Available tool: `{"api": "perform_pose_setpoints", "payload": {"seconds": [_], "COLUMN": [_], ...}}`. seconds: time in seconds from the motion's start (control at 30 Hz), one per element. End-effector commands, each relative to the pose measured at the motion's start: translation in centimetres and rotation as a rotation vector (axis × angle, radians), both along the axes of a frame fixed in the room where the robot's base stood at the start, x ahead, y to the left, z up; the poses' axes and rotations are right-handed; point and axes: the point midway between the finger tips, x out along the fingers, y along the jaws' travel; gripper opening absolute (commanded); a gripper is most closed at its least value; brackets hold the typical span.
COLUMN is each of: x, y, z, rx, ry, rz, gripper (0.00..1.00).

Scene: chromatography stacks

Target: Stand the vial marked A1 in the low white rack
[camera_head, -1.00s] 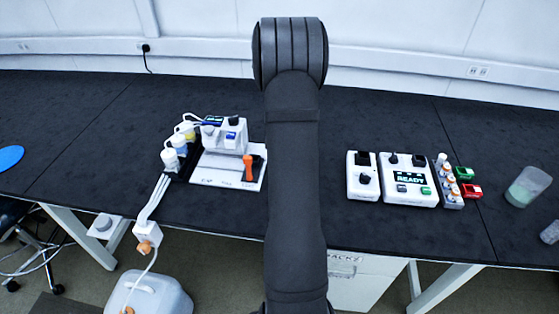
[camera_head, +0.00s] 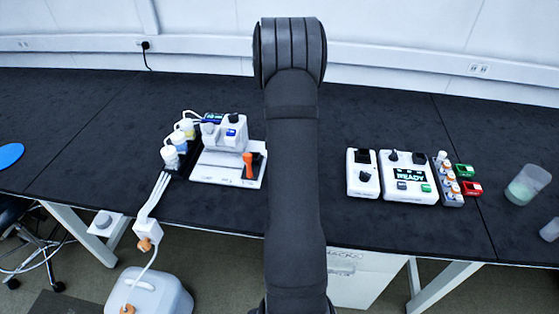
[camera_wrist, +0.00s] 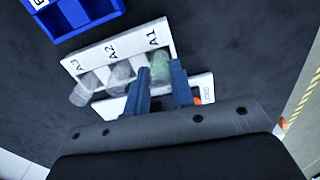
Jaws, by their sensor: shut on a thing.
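The white rack (camera_wrist: 131,45) shows in the wrist view, with the labels A3, A2 and A1 along its edge. A vial with green contents (camera_wrist: 160,68) is at the place labelled A1. My gripper (camera_wrist: 159,74) has its two blue fingers on either side of this vial and is shut on it. How deep the vial sits in the rack cannot be told. Clear or grey vials stand beside it at A2 (camera_wrist: 119,77) and A3 (camera_wrist: 83,92). In the head view, my arm hides the gripper and this rack.
A blue rack (camera_wrist: 75,17) lies close by in the wrist view. The head view shows a white device with an orange lever (camera_head: 248,164) left of my arm. A READY box (camera_head: 410,180), small bottles (camera_head: 446,178) and a beaker (camera_head: 527,186) stand right. Dark bench is bare between.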

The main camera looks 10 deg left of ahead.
Motion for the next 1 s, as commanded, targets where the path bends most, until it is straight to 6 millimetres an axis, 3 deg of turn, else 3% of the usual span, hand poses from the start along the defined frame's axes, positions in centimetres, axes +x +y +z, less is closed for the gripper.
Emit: {"api": "perform_pose_setpoints", "payload": {"seconds": [0.9, 0.93, 1.0], "x": [0.0, 0.0, 0.0], "y": [0.0, 0.0, 0.0], "z": [-1.3, -1.3, -1.3], "rx": [0.000, 0.000, 0.000], "ry": [0.000, 0.000, 0.000], "rz": [0.000, 0.000, 0.000], "gripper": [0.00, 0.26, 0.39]}}
